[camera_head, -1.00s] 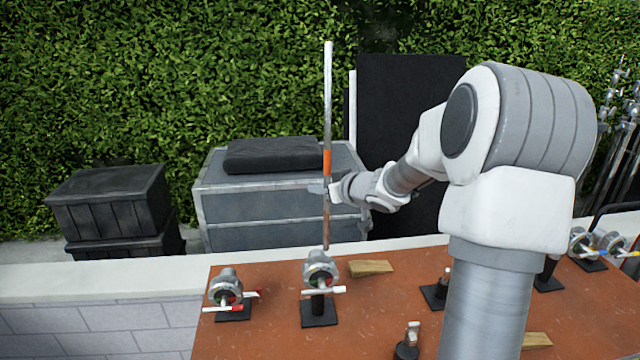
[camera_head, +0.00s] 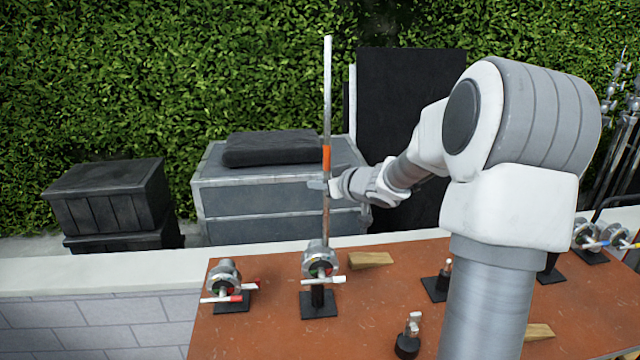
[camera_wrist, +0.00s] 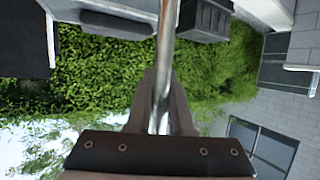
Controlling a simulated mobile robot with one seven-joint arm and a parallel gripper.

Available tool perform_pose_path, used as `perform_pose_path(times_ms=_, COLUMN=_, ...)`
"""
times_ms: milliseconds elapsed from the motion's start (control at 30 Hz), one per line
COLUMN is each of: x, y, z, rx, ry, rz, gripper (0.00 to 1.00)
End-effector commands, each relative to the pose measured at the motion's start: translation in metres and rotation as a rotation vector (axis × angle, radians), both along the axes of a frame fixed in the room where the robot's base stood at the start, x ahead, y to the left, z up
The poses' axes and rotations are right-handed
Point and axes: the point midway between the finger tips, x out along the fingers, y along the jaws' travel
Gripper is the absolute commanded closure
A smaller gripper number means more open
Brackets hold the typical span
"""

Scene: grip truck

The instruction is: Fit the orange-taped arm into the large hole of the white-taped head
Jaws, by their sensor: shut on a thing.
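The orange-taped arm is a long thin metal rod (camera_head: 327,110) with a white upper end and an orange band. It stands nearly upright, and its shaft also shows in the wrist view (camera_wrist: 166,45). My gripper (camera_head: 325,187) is shut on it just below the orange band. The white-taped head (camera_head: 320,260) is a round metal clamp with a white-tipped handle, on a black stand. The rod's lower end meets the top of this head in the head view. The head hides that end, so I cannot tell whether it is in the hole or behind.
A red-taped head (camera_head: 224,277) stands to the left on the reddish-brown table (camera_head: 270,335). A wooden wedge (camera_head: 370,260) lies right of the white-taped head. Short black-based posts (camera_head: 408,345) stand nearer my arm. A grey case (camera_head: 270,195) and black crates (camera_head: 110,200) stand behind the low wall.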

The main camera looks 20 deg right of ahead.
Motion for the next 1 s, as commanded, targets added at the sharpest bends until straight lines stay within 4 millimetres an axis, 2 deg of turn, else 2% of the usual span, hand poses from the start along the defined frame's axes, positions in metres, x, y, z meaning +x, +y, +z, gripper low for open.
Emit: perform_pose_path(times_ms=1000, x=-0.001, y=0.0, z=-0.024, rx=0.0, ry=0.001, rz=-0.001, gripper=1.0)
